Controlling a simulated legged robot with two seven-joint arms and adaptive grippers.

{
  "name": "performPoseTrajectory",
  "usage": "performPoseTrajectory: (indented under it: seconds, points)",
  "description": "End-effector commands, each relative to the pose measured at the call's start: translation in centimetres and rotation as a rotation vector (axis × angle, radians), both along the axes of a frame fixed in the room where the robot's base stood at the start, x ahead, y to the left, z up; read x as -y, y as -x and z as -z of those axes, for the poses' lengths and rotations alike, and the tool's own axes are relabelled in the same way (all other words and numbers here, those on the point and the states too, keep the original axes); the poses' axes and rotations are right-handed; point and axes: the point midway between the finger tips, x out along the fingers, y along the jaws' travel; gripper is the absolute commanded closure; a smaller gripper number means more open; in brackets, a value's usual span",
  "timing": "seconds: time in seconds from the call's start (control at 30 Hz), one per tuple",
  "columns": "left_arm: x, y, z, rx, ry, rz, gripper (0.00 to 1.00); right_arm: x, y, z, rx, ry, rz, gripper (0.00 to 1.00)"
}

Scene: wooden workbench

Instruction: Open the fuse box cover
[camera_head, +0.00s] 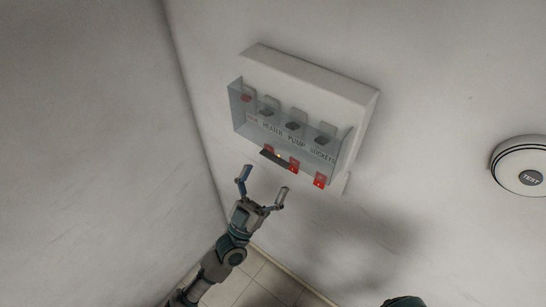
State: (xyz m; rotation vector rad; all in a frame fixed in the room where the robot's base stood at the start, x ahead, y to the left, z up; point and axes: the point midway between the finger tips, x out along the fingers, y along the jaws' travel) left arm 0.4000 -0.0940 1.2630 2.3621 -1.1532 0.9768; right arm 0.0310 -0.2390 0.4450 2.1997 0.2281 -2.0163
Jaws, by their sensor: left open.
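The fuse box (312,78) is a white case on the wall, in the upper middle of the head view. Its clear cover (238,108) is down over the front, with a row of switches and the labels "HEATER", "PUMP" and "SOCKETS" showing through it. A dark handle strip (276,160) sits at the cover's lower edge, near red tabs. My left gripper (263,178) is open and empty, just below the cover's lower left part, and seems apart from it. My right gripper is not in view.
A round white device marked "TEST" (531,178) is on the wall at the right edge. A wall corner runs down left of the box. A tiled floor (262,283) shows at the bottom. The wall between the box and the round device is bare.

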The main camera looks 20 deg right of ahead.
Motion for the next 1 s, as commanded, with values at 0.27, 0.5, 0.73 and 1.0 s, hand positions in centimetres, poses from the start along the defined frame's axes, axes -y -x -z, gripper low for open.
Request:
performPoseTrajectory:
  seconds: [0.27,0.5,0.73,1.0]
  points:
    - [2.0,-1.7,-2.8,0.001,0.0,-0.001,0.0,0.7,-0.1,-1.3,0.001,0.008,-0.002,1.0]
    - [2.3,-1.9,-3.0,0.0,0.0,0.0,0.0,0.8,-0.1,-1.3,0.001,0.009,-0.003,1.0]
    - [2.5,-1.9,-3.0,-0.001,-0.001,0.0,0.28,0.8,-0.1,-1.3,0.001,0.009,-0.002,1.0]
    - [2.4,-1.9,-3.0,0.001,0.0,-0.001,0.8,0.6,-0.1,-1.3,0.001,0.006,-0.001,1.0]
